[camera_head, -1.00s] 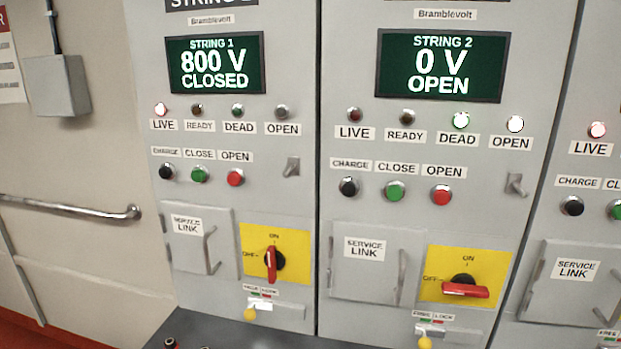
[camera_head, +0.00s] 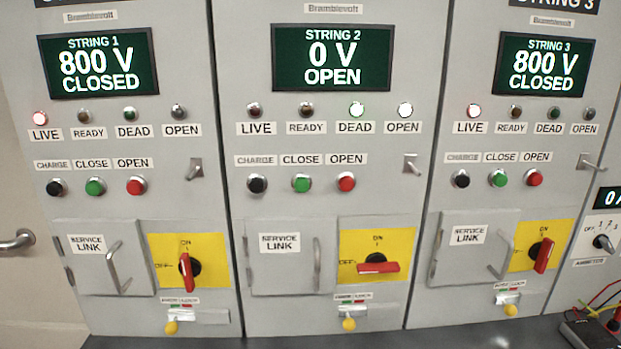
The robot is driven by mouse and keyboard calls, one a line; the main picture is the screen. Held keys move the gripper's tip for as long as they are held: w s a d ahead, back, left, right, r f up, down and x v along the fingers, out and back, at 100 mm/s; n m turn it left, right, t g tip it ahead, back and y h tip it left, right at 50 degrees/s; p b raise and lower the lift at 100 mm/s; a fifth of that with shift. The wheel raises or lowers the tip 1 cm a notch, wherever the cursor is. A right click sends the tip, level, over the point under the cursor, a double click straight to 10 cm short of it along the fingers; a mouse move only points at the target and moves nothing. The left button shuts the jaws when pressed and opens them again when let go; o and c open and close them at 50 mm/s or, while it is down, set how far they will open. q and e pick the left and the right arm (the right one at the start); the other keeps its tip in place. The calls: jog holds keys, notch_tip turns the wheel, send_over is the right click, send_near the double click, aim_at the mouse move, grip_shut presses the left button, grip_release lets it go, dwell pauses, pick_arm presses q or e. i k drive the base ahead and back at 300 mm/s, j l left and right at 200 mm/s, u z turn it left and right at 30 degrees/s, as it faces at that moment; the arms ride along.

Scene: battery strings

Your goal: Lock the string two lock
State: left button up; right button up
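The string two panel stands in the middle; its display (camera_head: 332,58) reads 0 V OPEN, and its DEAD and OPEN lamps are lit. Its red rotary handle (camera_head: 378,266) on a yellow plate lies horizontal, towards OFF. Below it is the string two lock, a small slide (camera_head: 367,310) with a yellow knob (camera_head: 348,324) at its left end, under a small green and red label (camera_head: 355,299). The label's words are too small to read clearly. Neither of my grippers is in view.
The string 1 panel (camera_head: 110,200) at left and string 3 panel (camera_head: 478,200) at right both read 800 V CLOSED, handles upright. A dark ledge (camera_head: 270,341) runs below. A meter with leads (camera_head: 585,330) sits at lower right.

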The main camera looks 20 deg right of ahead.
aim_at(348, 324)
jog(key=i+j+z, duration=0.1)
jog(key=j+z, duration=0.15)
jog(key=z, duration=0.15)
jog(key=i+j+z, duration=0.1)
jog(key=j+z, duration=0.3)
jog(key=l, duration=0.1)
